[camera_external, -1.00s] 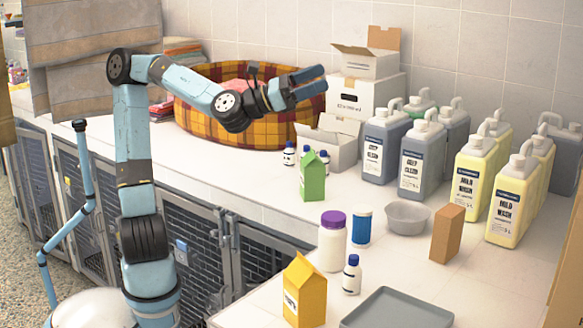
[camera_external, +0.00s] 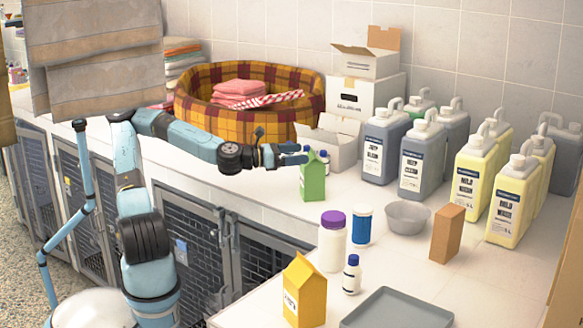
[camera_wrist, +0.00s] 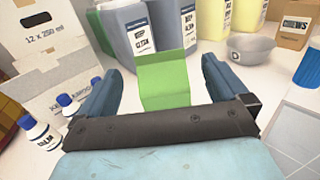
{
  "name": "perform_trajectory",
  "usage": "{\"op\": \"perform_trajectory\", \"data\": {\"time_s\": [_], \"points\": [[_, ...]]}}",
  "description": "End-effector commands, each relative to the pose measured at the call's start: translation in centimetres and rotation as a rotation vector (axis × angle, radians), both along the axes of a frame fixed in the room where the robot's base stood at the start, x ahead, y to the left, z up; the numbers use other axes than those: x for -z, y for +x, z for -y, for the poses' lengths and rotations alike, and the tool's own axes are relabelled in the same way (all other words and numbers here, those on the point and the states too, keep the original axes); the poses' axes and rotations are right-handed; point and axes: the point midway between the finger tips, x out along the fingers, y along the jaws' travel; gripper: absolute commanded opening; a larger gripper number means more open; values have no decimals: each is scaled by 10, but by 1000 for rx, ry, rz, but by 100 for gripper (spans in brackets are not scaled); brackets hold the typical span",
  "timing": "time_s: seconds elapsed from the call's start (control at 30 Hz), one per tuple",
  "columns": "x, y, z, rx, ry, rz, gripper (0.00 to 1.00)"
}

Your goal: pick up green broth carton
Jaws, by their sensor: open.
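The green broth carton (camera_external: 313,178) stands upright on the white counter, left of the grey bowl and in front of the grey jugs. My gripper (camera_external: 294,155) is level with the carton's upper part, just to its left in the external view. In the wrist view the green carton (camera_wrist: 166,82) shows between the two spread blue fingers of my gripper (camera_wrist: 160,85). The gripper is open and empty. The carton's lower part is hidden behind the gripper body in the wrist view, and I cannot tell whether a finger touches it.
Small white bottles with dark caps (camera_wrist: 40,130) stand close to the left finger. Grey jugs (camera_external: 384,145) and a grey bowl (camera_external: 407,217) stand beyond. A yellow carton (camera_external: 304,291), purple-capped jar (camera_external: 332,243) and grey tray (camera_external: 398,310) stand nearer the front.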

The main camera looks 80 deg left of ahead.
Motion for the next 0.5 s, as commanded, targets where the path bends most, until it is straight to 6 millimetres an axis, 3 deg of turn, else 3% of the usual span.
{"op": "perform_trajectory", "data": {"time_s": [0.37,0.5], "points": [[3,23,-3,0,-3,-4,100],[3,41,-4,0,-4,-4,100]]}}
